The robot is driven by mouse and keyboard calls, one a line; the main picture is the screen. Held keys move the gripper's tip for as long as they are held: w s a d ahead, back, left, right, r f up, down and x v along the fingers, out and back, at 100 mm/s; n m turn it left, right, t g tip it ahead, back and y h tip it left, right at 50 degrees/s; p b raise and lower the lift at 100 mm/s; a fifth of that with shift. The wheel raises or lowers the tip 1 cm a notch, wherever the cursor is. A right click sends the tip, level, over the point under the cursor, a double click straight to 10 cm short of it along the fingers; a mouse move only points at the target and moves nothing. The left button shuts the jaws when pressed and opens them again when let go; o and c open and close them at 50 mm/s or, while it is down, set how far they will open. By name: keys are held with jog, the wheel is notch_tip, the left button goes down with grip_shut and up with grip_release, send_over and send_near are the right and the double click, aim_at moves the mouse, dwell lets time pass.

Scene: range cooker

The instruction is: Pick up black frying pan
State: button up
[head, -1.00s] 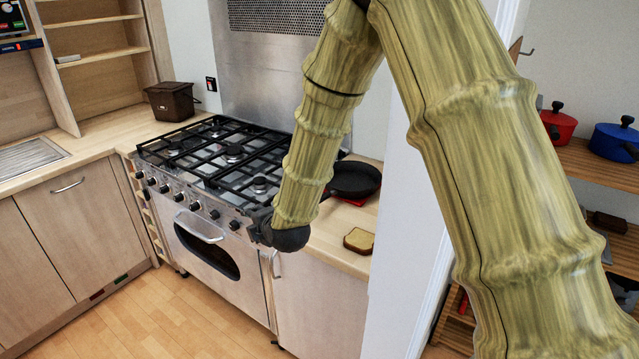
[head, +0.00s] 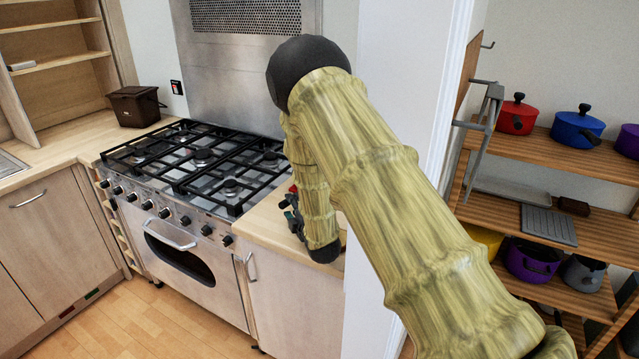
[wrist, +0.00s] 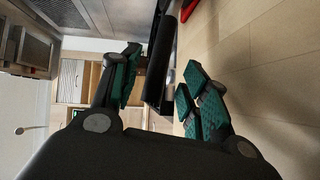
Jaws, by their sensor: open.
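The black frying pan is hidden behind my arm in the head view. In the wrist view a long black bar, which looks like the handle of the black frying pan (wrist: 160,62), lies between the fingers; the pan's body is not clearly seen. My gripper (wrist: 163,75) is open, with one teal-padded finger on each side of that bar. I cannot tell whether either pad touches it. In the head view my gripper (head: 291,212) shows partly over the counter right of the cooker, mostly covered by my arm.
The gas cooker (head: 190,165) with black grates stands left of the counter (head: 268,226). A dark brown bin (head: 136,106) sits on the far left worktop. A white wall edge (head: 405,150) stands right of the counter. Shelves at right hold a red pot (head: 516,117) and a blue pot (head: 577,130).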

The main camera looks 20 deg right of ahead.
jog(key=w, duration=0.1)
jog(key=w+p, duration=0.2)
jog(key=shift+w+d, duration=0.25)
jog(key=shift+w, duration=0.15)
jog(key=shift+w+f, duration=0.25)
jog(key=shift+w, duration=0.25)
jog(key=shift+c, duration=0.2)
grip_shut()
jog(key=shift+r, duration=0.1)
